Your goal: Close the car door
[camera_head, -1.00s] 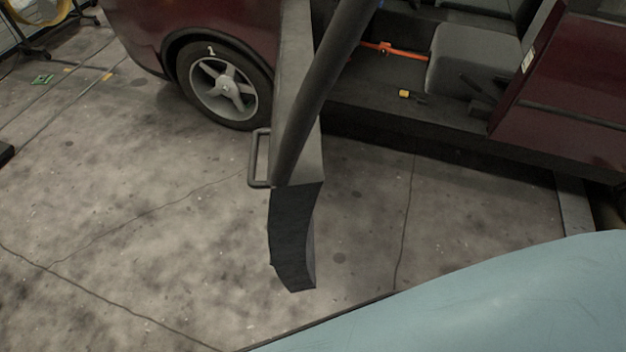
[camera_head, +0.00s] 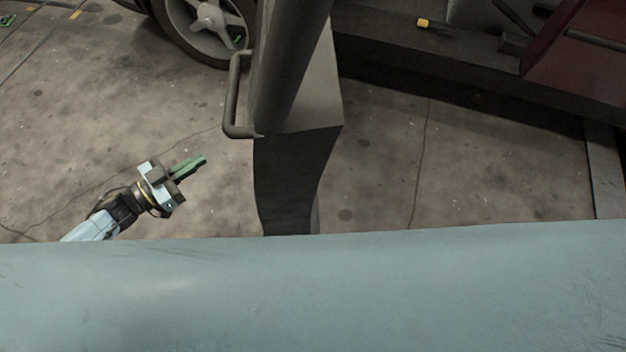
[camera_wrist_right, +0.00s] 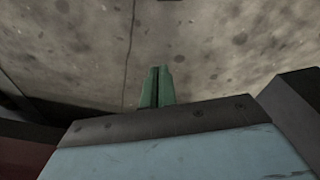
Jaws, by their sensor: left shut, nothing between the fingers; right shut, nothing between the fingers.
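The car door (camera_head: 290,110) stands open, its grey edge and dark lower part pointing toward me in the head view. A bar handle (camera_head: 232,100) sticks out on its left side. My left gripper (camera_head: 202,161) is left of the door and below the handle in the picture, apart from both. Its green fingers are shut and empty. My right gripper shows only in the right wrist view (camera_wrist_right: 156,72), with its green fingers shut and empty over the floor. The door's hinge side is out of frame at the top.
The dark red car's sill (camera_head: 450,58) runs along the top right, with a small yellow object (camera_head: 423,22) on it. A wheel (camera_head: 208,22) is at top left.

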